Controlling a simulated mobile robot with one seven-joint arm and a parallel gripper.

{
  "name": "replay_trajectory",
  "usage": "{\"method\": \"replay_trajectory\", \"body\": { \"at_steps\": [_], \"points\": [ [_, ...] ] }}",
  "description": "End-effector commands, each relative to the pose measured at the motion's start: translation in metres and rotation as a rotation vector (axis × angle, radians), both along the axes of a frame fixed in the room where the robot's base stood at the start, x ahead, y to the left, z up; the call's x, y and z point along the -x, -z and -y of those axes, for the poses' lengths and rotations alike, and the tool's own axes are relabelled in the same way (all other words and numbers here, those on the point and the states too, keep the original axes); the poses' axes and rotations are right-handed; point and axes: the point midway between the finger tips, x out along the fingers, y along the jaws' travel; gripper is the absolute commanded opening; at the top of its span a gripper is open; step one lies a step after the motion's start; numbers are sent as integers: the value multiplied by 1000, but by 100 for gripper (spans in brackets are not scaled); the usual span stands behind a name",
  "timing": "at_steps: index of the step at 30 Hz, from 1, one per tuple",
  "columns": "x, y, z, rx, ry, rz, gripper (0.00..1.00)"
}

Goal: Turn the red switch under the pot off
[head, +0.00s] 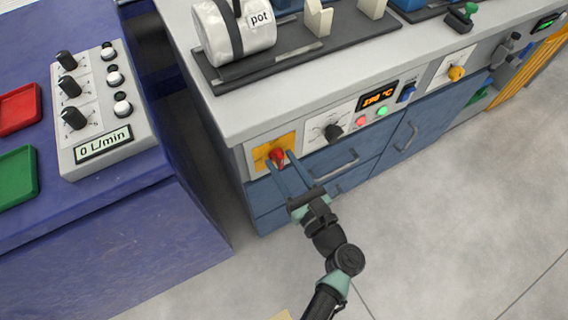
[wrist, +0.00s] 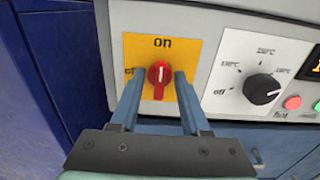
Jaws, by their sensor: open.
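The red switch (head: 277,157) sits on a yellow plate on the front panel of the grey-topped counter, below the white pot (head: 235,32). In the wrist view the red switch (wrist: 159,76) has its white mark pointing up to the word "on"; a partly hidden label is at its left. My gripper (head: 281,162) is open, its two blue fingers on either side of the red switch. In the wrist view my gripper (wrist: 158,82) has one finger left and one finger right of the knob. I cannot tell whether either finger touches it.
A black dial (wrist: 262,89) is right of the switch on the same panel, with red and green buttons (head: 382,111) and an orange display (head: 378,95) beyond. Blue drawers (head: 330,165) with handles are below. A blue bench (head: 110,220) stands at left; open floor lies at right.

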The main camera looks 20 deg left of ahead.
Motion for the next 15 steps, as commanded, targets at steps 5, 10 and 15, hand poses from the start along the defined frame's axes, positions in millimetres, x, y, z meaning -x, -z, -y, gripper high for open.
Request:
{"method": "replay_trajectory", "body": {
  "at_steps": [5,10,15],
  "points": [
    [0,0,0,0,0,0,46],
    [0,0,0,0,0,0,26],
    [0,0,0,0,0,0,0]
  ]
}}
